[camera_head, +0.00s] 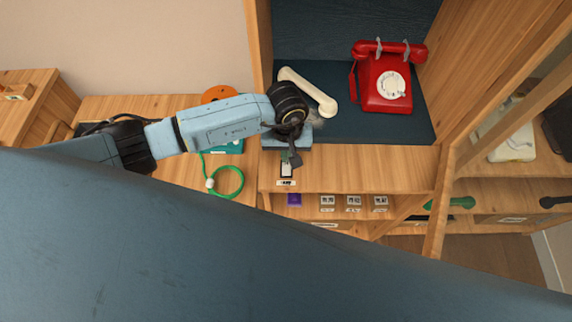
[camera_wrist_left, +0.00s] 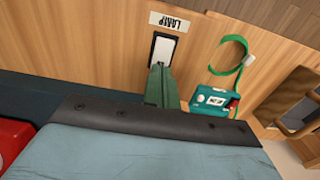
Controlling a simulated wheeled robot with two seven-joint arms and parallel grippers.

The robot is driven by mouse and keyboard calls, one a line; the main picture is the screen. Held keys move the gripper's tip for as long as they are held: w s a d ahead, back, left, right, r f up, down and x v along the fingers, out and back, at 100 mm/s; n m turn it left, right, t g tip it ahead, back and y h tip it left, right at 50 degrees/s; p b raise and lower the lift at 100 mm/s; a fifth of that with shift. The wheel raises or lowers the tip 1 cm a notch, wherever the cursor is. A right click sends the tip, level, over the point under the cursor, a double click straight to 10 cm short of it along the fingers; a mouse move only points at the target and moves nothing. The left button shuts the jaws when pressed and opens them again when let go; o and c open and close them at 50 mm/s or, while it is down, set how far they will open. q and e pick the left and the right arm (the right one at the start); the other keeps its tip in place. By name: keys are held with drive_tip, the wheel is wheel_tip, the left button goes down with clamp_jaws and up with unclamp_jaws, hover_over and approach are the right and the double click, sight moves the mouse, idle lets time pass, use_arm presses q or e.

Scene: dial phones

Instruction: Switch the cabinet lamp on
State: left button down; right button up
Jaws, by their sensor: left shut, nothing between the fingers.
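The lamp switch (camera_head: 286,170) is a white rocker in a dark frame on the wooden cabinet's front ledge. It also shows in the left wrist view (camera_wrist_left: 162,48), with a white label reading LAMP (camera_wrist_left: 170,21) beside it. My left gripper (camera_head: 293,160) is shut and empty, pointing at the switch. In the left wrist view its fingertips (camera_wrist_left: 159,70) overlap the switch's near end. I cannot tell whether they touch it. The lamp itself cannot be made out. My right gripper is not in view.
A red dial phone (camera_head: 385,82) and a cream handset (camera_head: 308,91) are in the dark-lined cabinet bay behind the switch. A teal device (camera_wrist_left: 212,101) with a green cable (camera_head: 229,181) lies to the left in the head view. The ledge right of the switch is clear.

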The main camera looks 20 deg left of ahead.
use_arm(q)
drive_tip(key=shift+f+b, duration=0.8)
drive_tip(key=shift+f, duration=0.05)
idle(0.3)
drive_tip(key=shift+r+p, duration=2.35)
drive_tip(key=shift+r, duration=1.25)
